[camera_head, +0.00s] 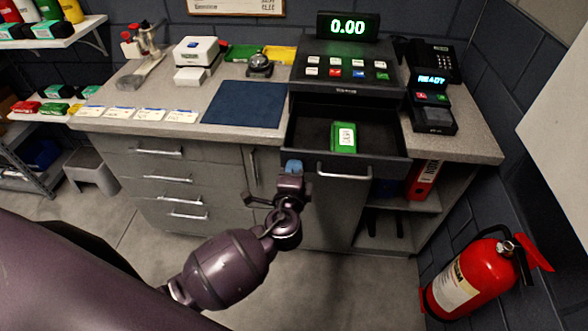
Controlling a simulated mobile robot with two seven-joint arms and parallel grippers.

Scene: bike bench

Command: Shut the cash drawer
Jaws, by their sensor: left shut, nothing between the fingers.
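The cash drawer (300,138) is a dark tray pulled out below the black register (345,72), whose display reads 0.00. The drawer stands open toward me, and a green box or pack with a white label (344,138) lies inside it. My left gripper (293,168) is shut and empty, its bluish fingertips at the front left corner of the drawer. I cannot tell whether they touch the drawer front. My right gripper is not in view.
A payment terminal (432,112) and a phone (440,60) stand right of the register. A blue mat (243,103) and a bell (259,66) lie left on the counter. A fire extinguisher (470,278) stands at the lower right.

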